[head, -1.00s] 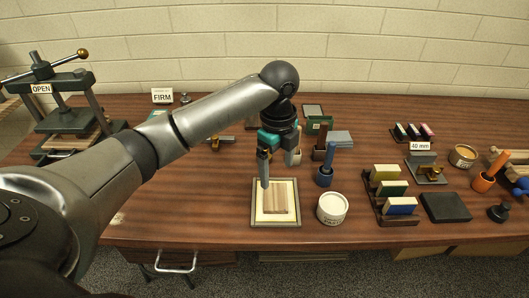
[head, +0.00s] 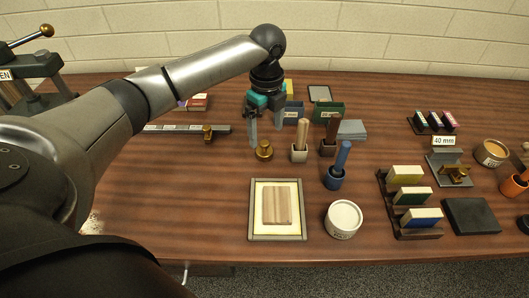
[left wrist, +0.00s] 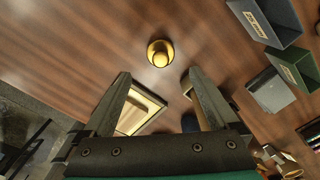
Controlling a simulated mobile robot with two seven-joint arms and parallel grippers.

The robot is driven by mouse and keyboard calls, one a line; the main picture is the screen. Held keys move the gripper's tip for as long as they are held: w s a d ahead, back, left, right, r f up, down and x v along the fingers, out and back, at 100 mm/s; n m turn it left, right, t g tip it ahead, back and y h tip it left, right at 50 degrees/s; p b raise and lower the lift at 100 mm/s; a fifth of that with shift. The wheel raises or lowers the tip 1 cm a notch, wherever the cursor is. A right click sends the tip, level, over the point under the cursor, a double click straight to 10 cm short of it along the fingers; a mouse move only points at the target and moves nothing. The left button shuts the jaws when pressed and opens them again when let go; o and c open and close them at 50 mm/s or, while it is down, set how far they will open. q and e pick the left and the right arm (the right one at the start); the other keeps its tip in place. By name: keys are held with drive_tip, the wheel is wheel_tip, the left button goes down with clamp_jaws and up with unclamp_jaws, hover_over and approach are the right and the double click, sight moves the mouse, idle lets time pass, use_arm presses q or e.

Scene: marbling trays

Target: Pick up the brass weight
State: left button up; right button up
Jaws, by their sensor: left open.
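The brass weight (head: 264,151) is a small round, knobbed golden piece standing upright on the wooden table, behind the square framed tray. It also shows in the left wrist view (left wrist: 160,53), just past the fingertips and roughly centred between them. My left gripper (head: 266,142) is open, pointing down, with its fingertips close above the weight in the head view. Its two spread fingers also show in the left wrist view (left wrist: 158,76), with nothing between them. I cannot tell exactly how high the tips are above the weight. My right gripper is not in view.
The framed tray (head: 252,210) with a wooden block lies in front. A white tub (head: 343,220) and a blue-handled tool (head: 341,166) stand to the right. A cup with a wooden handle (head: 299,154) is close right of the weight. A metal rule (head: 170,129) lies left.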

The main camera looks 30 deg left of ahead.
sight(264, 142)
use_arm(q)
drive_tip(key=shift+f, duration=1.1)
drive_tip(key=f, duration=0.2)
drive_tip(key=f+b, duration=0.1)
drive_tip(key=shift+w+a+f, duration=0.15)
drive_tip(key=shift+a+f, duration=0.2)
drive_tip(key=shift+a, duration=0.05)
drive_tip(key=shift+f+b, duration=0.3)
drive_tip(key=shift+f, duration=0.25)
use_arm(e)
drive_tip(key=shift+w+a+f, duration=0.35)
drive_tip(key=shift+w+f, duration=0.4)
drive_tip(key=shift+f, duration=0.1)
use_arm(q)
drive_tip(key=shift+c, duration=0.2)
drive_tip(key=c, duration=0.9)
clamp_jaws()
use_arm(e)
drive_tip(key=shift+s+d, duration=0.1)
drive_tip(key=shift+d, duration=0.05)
use_arm(q)
drive_tip(key=shift+r, duration=0.1)
